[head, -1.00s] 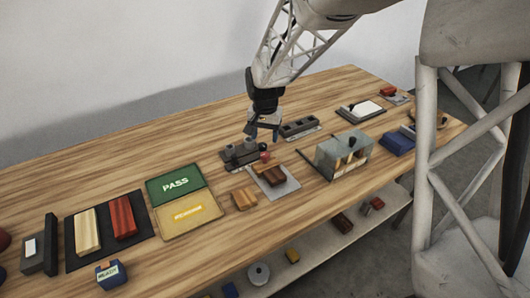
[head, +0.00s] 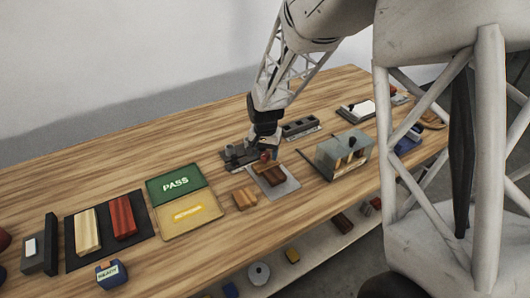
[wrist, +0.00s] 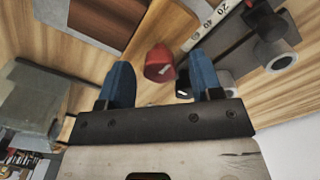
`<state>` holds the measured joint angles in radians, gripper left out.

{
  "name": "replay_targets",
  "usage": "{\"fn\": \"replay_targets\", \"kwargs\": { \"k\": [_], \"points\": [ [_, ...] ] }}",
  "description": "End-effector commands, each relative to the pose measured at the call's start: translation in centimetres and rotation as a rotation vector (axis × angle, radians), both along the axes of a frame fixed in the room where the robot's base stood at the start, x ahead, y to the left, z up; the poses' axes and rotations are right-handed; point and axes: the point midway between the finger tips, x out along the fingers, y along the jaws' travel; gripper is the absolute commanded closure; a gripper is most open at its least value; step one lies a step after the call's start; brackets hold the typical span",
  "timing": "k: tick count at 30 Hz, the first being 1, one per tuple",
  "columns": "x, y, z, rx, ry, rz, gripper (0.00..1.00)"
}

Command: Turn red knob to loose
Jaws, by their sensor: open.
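The red knob (wrist: 158,63) shows in the wrist view just beyond my fingertips, roughly centred in the gap, with a small pale mark on its side. In the head view the red knob (head: 265,156) is partly hidden by my gripper. My gripper (wrist: 160,78) is open, with one blue finger on each side of the gap and nothing held. In the head view my gripper (head: 262,149) is low over the dark fixture (head: 238,158) beside the knob. I cannot tell whether a finger touches the knob. Any loose marking is not readable.
A grey plate (head: 287,187) with a dark brown block lies in front of the knob. A grey box with slots (head: 338,158) stands to the right, and a dark slotted block (head: 300,128) behind. A green PASS panel (head: 172,190) lies left.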

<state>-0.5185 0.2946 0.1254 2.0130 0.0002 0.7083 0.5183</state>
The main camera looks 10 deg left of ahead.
Motion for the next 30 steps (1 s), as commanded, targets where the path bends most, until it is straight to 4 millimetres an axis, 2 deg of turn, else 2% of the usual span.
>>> {"fn": "replay_targets", "kwargs": {
  "k": [7,15,17,30],
  "points": [
    [0.0,0.0,-0.02,0.0,0.0,0.0,0.42],
    [0.0,0.0,-0.01,0.0,0.0,0.0,0.83],
    [-0.01,0.0,-0.02,0.0,0.0,0.0,0.9],
    [-0.03,-0.02,-0.06,-0.001,0.001,0.073,0.9]
  ]
}}
